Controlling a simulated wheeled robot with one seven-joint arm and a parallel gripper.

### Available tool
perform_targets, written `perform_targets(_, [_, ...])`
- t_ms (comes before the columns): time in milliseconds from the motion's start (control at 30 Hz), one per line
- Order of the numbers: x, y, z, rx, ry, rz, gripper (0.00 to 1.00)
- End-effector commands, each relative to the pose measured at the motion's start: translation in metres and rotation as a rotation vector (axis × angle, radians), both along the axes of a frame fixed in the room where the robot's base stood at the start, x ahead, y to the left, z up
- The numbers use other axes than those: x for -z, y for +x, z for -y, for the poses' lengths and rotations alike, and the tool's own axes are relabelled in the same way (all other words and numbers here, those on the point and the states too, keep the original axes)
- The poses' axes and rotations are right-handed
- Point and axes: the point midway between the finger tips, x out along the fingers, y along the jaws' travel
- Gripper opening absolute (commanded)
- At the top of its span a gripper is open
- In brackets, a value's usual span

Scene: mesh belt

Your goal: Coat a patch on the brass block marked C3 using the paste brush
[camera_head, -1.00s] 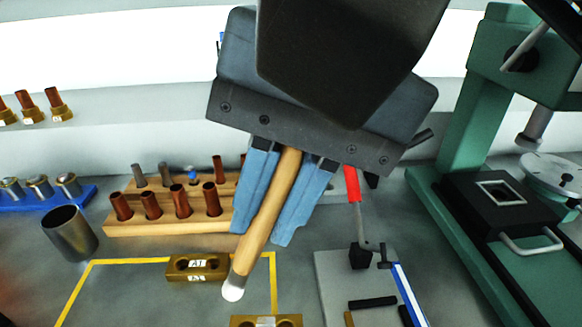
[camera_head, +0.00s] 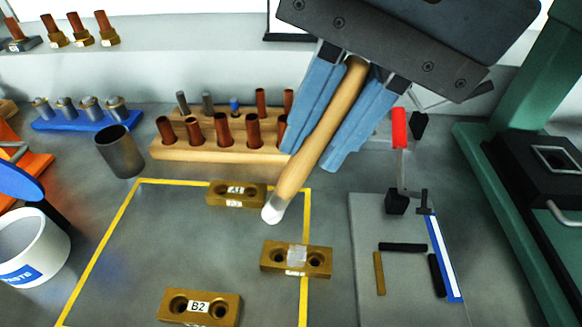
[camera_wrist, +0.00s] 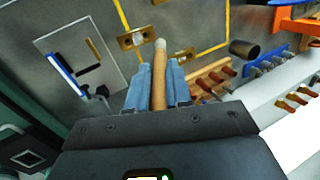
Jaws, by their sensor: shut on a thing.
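My gripper (camera_head: 325,125) is shut on the wooden handle of the paste brush (camera_head: 308,150), which slants down to a pale round tip (camera_head: 272,214). The brush also shows in the wrist view (camera_wrist: 159,80). Brass block B2 (camera_head: 172,307) lies nearer. The white paste pot (camera_head: 55,250) stands at the left edge.
A yellow line (camera_head: 110,226) frames the block area, with the patched block across its right side. A wooden rack (camera_head: 175,155) of copper tubes and a metal cup (camera_head: 119,152) stand behind. A grey clamp plate (camera_head: 370,290) and a green press (camera_head: 500,180) stand right.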

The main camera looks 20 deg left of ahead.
Motion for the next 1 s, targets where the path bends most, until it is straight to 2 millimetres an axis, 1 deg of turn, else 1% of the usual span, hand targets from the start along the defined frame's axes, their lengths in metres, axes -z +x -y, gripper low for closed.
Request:
perform_targets(133, [-0.002,0.001,0.002,0.0,0.008,-0.005,0.0])
perform_targets(267, [-0.009,0.003,0.012,-0.003,0.049,-0.024,0.0])
perform_targets(500, [-0.024,0.012,0.045,-0.005,0.168,-0.059,0.0])
perform_targets(600, [-0.028,0.015,0.057,-0.002,0.205,-0.065,0.0])
perform_targets(700, [-0.029,0.017,0.065,0.0,0.23,-0.068,0.0])
perform_targets(867, [-0.023,0.018,0.07,0.0,0.242,-0.069,0.0])
perform_targets(1000, [-0.009,0.018,0.07,0.001,0.242,-0.07,0.0])
